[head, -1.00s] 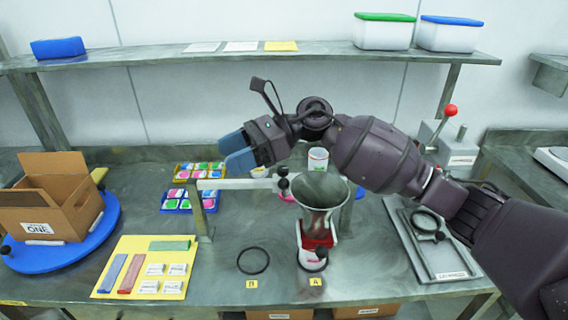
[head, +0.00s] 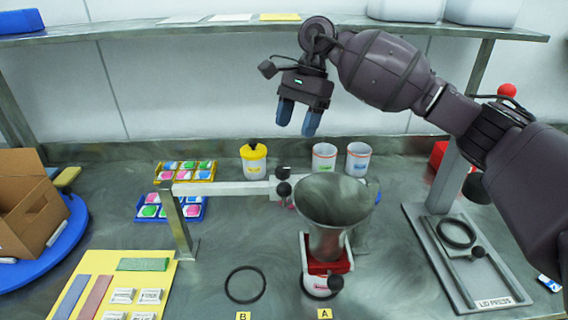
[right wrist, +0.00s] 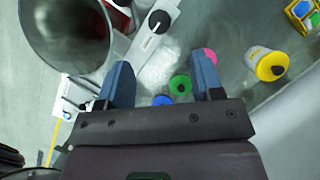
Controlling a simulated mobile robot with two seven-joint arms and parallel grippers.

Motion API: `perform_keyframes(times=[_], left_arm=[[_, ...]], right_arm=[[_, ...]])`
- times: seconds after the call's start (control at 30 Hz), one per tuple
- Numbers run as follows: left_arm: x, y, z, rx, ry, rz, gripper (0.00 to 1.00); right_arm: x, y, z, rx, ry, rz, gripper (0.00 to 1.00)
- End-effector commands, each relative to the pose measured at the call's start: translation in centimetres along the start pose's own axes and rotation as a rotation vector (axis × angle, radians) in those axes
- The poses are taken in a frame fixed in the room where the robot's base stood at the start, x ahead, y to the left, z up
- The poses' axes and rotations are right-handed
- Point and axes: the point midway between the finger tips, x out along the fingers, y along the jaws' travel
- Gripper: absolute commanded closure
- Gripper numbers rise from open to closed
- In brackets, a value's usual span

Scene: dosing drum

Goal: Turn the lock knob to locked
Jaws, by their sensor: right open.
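A black round knob (right wrist: 159,21) with a white pointer line sits on a white bar in the right wrist view. In the head view, dark knobs (head: 283,189) show at the right end of the white crossbar (head: 225,188), beside the grey funnel (head: 335,200); their pointer is too small to read. My right gripper (head: 297,128) is open and empty, blue fingers down, above and behind the bar. Its fingers (right wrist: 162,85) also show in the wrist view. My left gripper is out of view.
A yellow-lidded jar (head: 254,160) and two white cups (head: 324,157) stand behind the bar. Trays of coloured pieces (head: 184,170) lie left. A lid press (head: 480,275) stands right, an open box (head: 25,205) far left. A black ring (head: 245,285) lies at front.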

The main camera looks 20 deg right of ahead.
Motion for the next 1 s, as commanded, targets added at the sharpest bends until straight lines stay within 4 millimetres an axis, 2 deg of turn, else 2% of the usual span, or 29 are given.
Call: perform_keyframes(times=[0.3, 0.5, 0.7, 1.0], left_arm=[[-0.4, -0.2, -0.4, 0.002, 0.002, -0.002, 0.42], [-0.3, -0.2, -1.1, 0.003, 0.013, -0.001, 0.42], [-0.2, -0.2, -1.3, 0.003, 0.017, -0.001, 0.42], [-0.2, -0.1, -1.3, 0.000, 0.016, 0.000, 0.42]], right_arm=[[5.4, 0.1, 0.1, 0.000, -0.003, 0.002, 0.40], [8.1, 0.0, 0.1, 0.000, -0.004, 0.001, 0.40], [9.3, 0.0, 0.1, 0.000, -0.002, 0.000, 0.40], [9.5, 0.0, 0.1, 0.000, -0.002, 0.000, 0.40]])
